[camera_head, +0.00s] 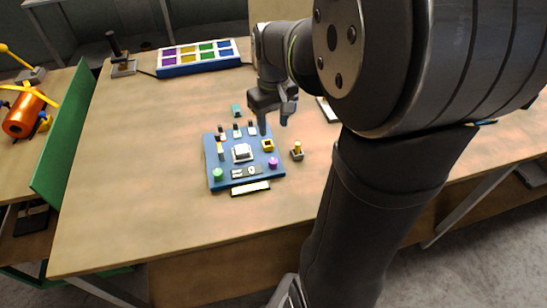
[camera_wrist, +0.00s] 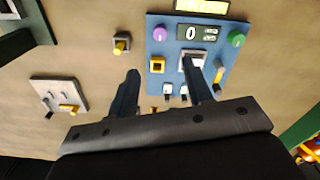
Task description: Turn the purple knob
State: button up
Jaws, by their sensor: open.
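The purple knob (camera_head: 273,162) is a small round knob at the near right corner of the blue panel (camera_head: 213,183), which lies on the wooden table. It also shows in the wrist view (camera_wrist: 160,31), at the panel's left side. My gripper (camera_head: 274,124) is open and empty above the far right part of the panel. In the wrist view its fingers (camera_wrist: 160,67) are spread on either side of the yellow square button (camera_wrist: 157,65). The purple knob lies beyond the fingertips, apart from them. Nothing hides the knob.
A green knob (camera_head: 218,174) sits at the panel's near left corner, with a small display (camera_wrist: 202,32) between the knobs. Switches line the panel's far side. A yellow-topped switch (camera_head: 297,151) stands right of the panel. A tray of coloured blocks (camera_head: 197,58) is at the back.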

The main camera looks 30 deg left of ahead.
aim_at(273, 160)
notch_tip(273, 160, down, 14)
jog(key=shift+f, duration=0.15)
dwell(0.3)
jog(key=c, duration=1)
